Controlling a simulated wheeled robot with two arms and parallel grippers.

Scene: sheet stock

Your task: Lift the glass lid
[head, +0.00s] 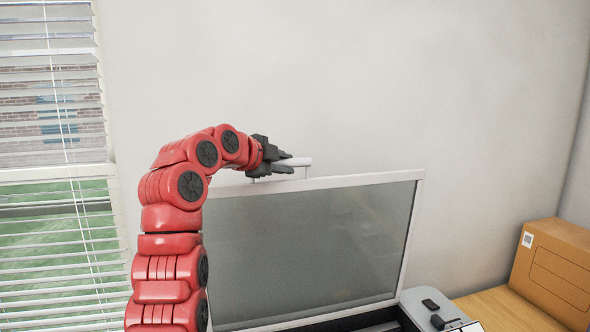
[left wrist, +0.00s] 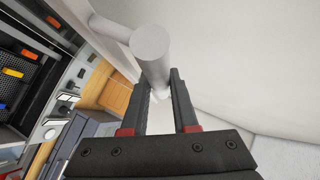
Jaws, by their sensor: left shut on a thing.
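The glass lid (head: 310,250) is a grey pane in a pale frame, raised and standing steeply at the back of a machine. A light bar handle (head: 296,162) sits on its top edge. My left gripper (head: 287,168) is shut on that handle. Part of the lid's lower edge is hidden behind my red left arm. My right gripper is not in view.
The machine's grey panel (head: 432,308) with dark parts is at the lower right. A cardboard box (head: 553,272) stands on a wooden surface (head: 505,312) at the right. A wall is close behind the lid, and a window with blinds (head: 55,170) is at the left.

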